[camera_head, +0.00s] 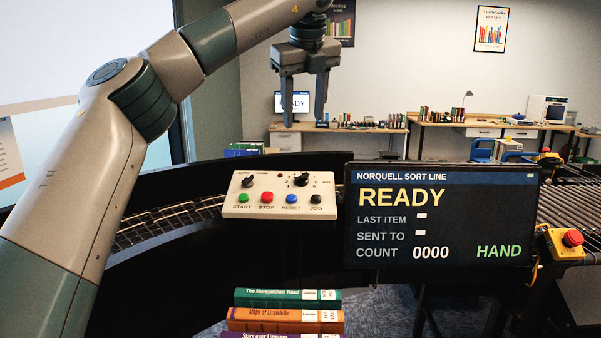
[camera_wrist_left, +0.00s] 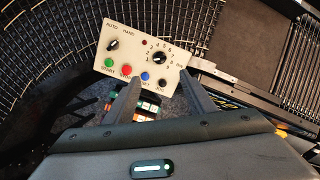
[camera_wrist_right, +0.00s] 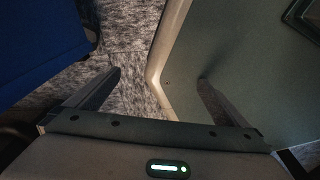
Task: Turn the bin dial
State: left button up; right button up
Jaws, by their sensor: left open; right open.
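The control panel (camera_head: 270,208) is a cream box with two black knobs and a row of green, red, blue and black buttons. Its bin dial (camera_head: 301,179) is the right-hand black knob, ringed by numbers. The bin dial also shows in the left wrist view (camera_wrist_left: 160,57), above and beyond the fingertips. My left gripper (camera_head: 304,120) is open and empty, pointing down above the panel. In the left wrist view its fingers (camera_wrist_left: 158,92) lie across the panel's lower edge. My right gripper (camera_wrist_right: 158,80) is open and empty over grey carpet, away from the panel.
A screen (camera_head: 440,215) reading READY and HAND stands right of the panel. A red stop button (camera_head: 572,238) on a yellow box is at the far right. Stacked books (camera_head: 286,318) lie in front. A curved roller conveyor (camera_head: 165,222) runs behind the panel.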

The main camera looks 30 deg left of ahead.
pick_arm(q)
jog(key=p, duration=0.2)
send_near(301, 174)
jog(key=p+x, duration=0.3)
jog(key=x, duration=0.3)
jog(key=shift+f, duration=0.35)
jog(key=shift+p+x, duration=0.3)
jog(key=shift+x, duration=0.45)
pick_arm(e)
jog(key=shift+g, duration=0.3)
jog(key=r, duration=0.1)
jog(key=s+r, duration=0.1)
jog(key=r, duration=0.1)
jog(key=s+r, duration=0.1)
jog(key=r, duration=0.1)
jog(key=shift+d, duration=0.4)
pick_arm(q)
jog(key=c, duration=1)
pick_arm(e)
jog(key=shift+s, duration=0.1)
